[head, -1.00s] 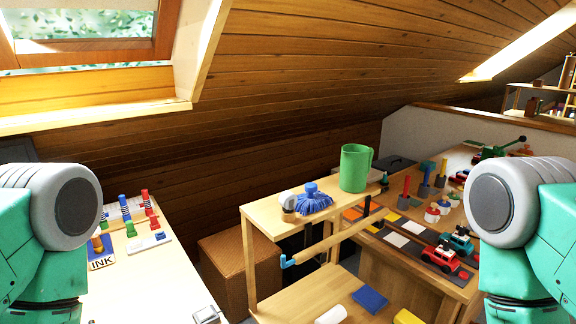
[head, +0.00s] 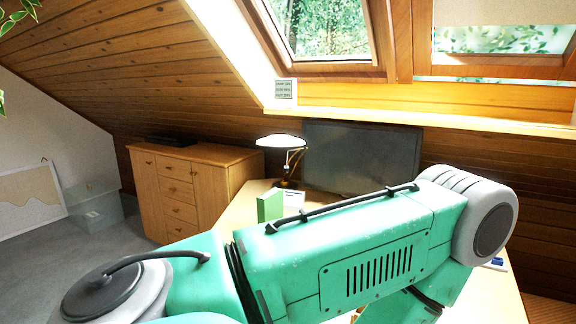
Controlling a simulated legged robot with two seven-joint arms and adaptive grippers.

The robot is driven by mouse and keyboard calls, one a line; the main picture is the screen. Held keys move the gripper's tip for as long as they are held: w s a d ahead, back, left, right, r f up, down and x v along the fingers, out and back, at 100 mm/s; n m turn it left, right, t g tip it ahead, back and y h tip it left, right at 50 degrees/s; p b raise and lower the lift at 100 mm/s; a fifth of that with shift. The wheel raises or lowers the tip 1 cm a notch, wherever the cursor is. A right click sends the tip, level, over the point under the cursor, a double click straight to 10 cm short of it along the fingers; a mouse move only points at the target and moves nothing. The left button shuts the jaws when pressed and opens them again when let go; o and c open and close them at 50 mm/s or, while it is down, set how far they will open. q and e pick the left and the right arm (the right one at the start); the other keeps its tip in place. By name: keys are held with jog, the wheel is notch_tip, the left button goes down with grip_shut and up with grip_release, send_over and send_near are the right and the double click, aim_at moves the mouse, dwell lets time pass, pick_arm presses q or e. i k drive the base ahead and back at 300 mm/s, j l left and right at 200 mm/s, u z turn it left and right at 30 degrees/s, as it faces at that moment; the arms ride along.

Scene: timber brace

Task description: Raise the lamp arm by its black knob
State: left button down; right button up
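A desk lamp (head: 281,142) stands at the back of the wooden desk, near the middle of the head view. It has a wide pale shade, a thin jointed arm (head: 294,162) below it and a dark base. The black knob is too small to make out. My green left arm crosses the front of the view, with its upper edge below the lamp. Neither gripper is in view, and my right arm cannot be made out.
A dark monitor (head: 362,158) stands right of the lamp. A green block-like object (head: 270,206) is on the desk (head: 236,213) in front of it. A wooden drawer cabinet (head: 190,186) stands to the left. Open grey floor (head: 95,255) lies at far left.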

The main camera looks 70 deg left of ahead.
aim_at(286, 168)
jog(key=k+u, duration=0.1)
jog(key=u, duration=0.25)
jog(key=k+u, duration=0.15)
jog(key=u, duration=0.2)
jog(key=k+j+u, duration=0.1)
jog(key=u, duration=0.25)
